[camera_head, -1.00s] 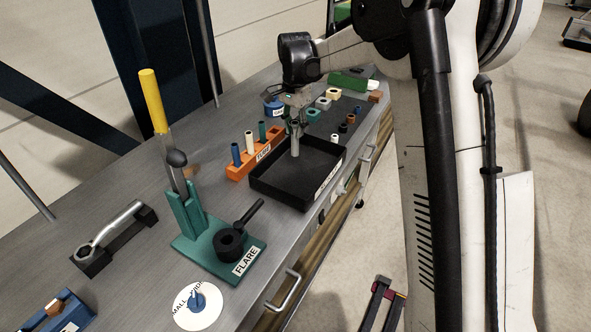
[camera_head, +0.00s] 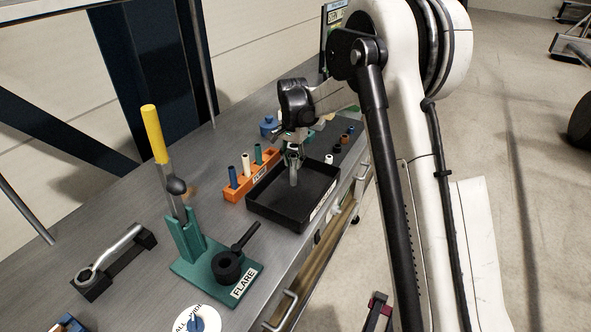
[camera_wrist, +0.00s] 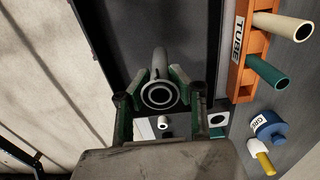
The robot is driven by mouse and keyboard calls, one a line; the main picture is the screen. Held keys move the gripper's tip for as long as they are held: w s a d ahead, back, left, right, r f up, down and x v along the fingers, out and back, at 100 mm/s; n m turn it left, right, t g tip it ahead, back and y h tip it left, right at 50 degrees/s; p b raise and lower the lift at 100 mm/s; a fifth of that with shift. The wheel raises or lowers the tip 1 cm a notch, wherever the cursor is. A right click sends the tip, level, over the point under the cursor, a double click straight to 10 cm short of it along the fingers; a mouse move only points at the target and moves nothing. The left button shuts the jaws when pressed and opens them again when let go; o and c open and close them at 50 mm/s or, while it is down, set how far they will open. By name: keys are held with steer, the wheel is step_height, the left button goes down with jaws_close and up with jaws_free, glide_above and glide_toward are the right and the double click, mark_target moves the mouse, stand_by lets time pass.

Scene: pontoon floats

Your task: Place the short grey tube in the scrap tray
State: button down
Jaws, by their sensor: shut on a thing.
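The short grey tube (camera_head: 293,175) hangs upright from my gripper (camera_head: 293,157), over the black scrap tray (camera_head: 262,212) in the head view. In the wrist view my gripper (camera_wrist: 158,100) is shut on the grey tube (camera_wrist: 159,70), whose open ring end faces the camera between the green fingers. The dark floor of the scrap tray (camera_wrist: 115,35) lies behind the tube there. The tube's lower end appears inside the tray's outline; I cannot tell whether it touches the floor.
An orange tube rack (camera_head: 235,193) with blue, white and green tubes stands left of the tray. The green flaring tool (camera_head: 200,262) with its yellow-handled lever is nearer. A blue-lidded pot (camera_wrist: 268,126) and small coloured pieces lie beyond. The bench's front edge runs along the right.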

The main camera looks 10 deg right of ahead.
mark_target(295, 171)
steer(key=shift+w+d+f, duration=0.1)
steer(key=shift+d+f, duration=0.25)
steer(key=shift+d, duration=0.1)
steer(key=shift+f+p, duration=0.5)
steer(key=shift+f, duration=1.45)
steer(key=shift+f, duration=0.2)
steer(key=c, duration=1.5)
jaws_free()
steer(key=shift+r, duration=0.1)
steer(key=shift+c, duration=0.2)
steer(key=shift+r, duration=0.15)
